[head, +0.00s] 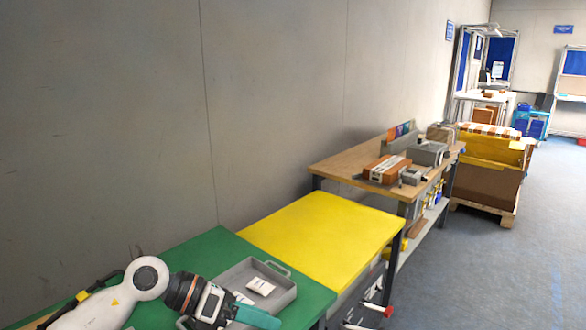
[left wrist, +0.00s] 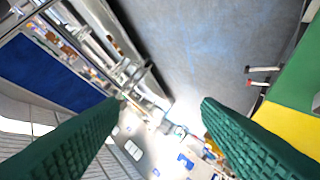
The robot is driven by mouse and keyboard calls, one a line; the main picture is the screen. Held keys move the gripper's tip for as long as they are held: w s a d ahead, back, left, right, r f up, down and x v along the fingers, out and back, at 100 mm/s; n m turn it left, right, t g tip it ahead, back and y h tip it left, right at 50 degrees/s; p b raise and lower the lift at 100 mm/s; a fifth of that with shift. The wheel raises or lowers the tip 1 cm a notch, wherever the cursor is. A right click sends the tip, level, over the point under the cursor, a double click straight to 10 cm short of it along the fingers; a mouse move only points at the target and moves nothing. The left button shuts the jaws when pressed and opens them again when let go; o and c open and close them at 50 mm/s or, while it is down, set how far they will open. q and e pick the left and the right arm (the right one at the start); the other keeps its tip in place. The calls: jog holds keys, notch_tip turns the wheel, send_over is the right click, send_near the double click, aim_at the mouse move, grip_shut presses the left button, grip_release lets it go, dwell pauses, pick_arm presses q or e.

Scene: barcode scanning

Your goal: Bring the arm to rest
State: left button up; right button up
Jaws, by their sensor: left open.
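My left arm comes in from the lower left of the head view, over the green table (head: 205,253). My left gripper (head: 258,316) shows one green finger clearly, beside the near side of a grey tray. In the left wrist view both ribbed green fingers of my left gripper (left wrist: 162,102) stand wide apart with nothing between them. My right gripper is in neither view.
The grey tray (head: 284,294) on the green table holds a small white packet (head: 260,286). A bare yellow table (head: 320,230) adjoins it. Beyond stands a wooden table (head: 340,166) with several boxes. Blue-grey floor (head: 480,260) is open at right.

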pick_arm(q)
jog(key=s+d+r+n+t+h, duration=0.1)
jog(key=d+r+n+t+h, duration=0.3)
jog(key=r+n+t+h, duration=0.4)
jog(key=w+a+f+n+t+y, duration=0.1)
jog(key=a+f+n+t+y, duration=0.35)
jog(key=n, duration=0.75)
jog(key=w+a+f+n+t+y, duration=0.2)
jog(key=a+n+t+y, duration=0.45)
jog(key=n+y, duration=0.4)
jog(key=s+a+f+n+g+y, duration=0.4)
jog(key=a+f+n+y, duration=0.15)
jog(key=f+n, duration=0.35)
jog(key=s+a+f+n+g, duration=0.1)
jog(key=s+f+n+g, duration=0.1)
jog(key=s+f+g, duration=0.7)
jog(key=s+a+f+n+g, duration=0.1)
jog(key=s+f+n+g, duration=0.15)
jog(key=s+f, duration=0.75)
jog(key=s+f+g, duration=0.2)
jog(key=s+f, duration=0.1)
jog(key=f, duration=1.8)
jog(key=s+a+f+m+g+p, duration=0.1)
jog(key=s+a+f, duration=0.1)
jog(key=s+f, duration=1.4)
jog(key=shift+s+a+f+p, duration=0.3)
jog(key=shift+s+a+p, duration=0.1)
jog(key=shift+s, duration=0.25)
